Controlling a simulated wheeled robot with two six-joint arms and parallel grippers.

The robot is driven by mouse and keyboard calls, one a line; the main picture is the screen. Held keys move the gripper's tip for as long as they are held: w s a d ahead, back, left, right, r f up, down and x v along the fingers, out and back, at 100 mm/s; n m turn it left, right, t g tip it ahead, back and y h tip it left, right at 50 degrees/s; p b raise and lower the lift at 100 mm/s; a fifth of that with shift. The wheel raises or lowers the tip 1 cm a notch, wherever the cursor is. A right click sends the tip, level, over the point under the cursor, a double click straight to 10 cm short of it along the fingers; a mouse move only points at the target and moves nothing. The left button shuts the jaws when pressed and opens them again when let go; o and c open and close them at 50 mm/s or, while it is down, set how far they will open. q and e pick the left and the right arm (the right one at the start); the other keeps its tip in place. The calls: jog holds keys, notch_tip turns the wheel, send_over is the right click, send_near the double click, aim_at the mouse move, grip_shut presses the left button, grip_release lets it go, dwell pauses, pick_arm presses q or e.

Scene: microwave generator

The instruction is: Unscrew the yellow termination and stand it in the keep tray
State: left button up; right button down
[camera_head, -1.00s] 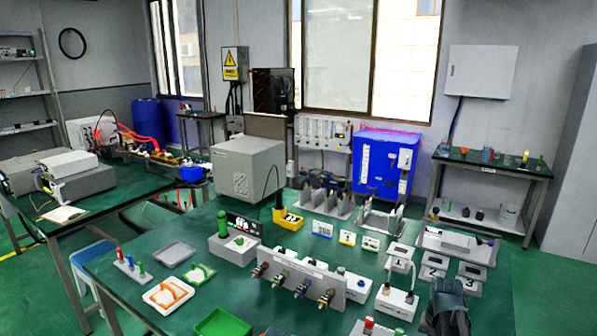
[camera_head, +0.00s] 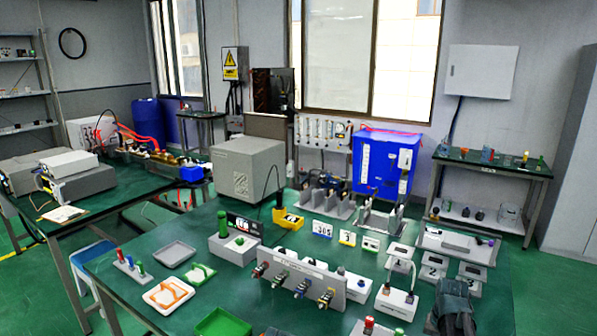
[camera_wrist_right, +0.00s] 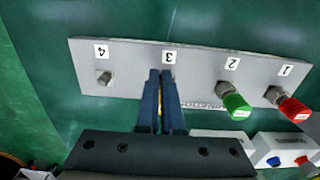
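In the right wrist view a grey panel (camera_wrist_right: 130,60) carries upside-down labels 1 to 4. A red termination (camera_wrist_right: 290,105) is at 1 and a green termination (camera_wrist_right: 235,103) at 2. Position 4 has a bare metal connector (camera_wrist_right: 104,77). A grey tray (camera_head: 172,254) and a green tray (camera_head: 222,323) stand at left; neither is marked as the keep tray.
A grey panel with coloured connectors (camera_head: 303,280) stands mid-table.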

jog(key=shift+s, duration=0.3)
jog(key=shift+r, duration=0.1)
notch_tip(320, 180, up, 6)
jog(key=p, duration=0.6)
jog(key=shift+a, duration=0.1)
jog(key=f+b, duration=0.2)
jog(key=w+a+f+b, duration=0.1)
jog(key=f+b, duration=0.1)
jog(key=a+f+b, duration=0.1)
jog(key=f+b, duration=0.1)
jog(key=shift+w+f, duration=0.15)
jog(key=shift+w, duration=0.1)
dwell(0.3)
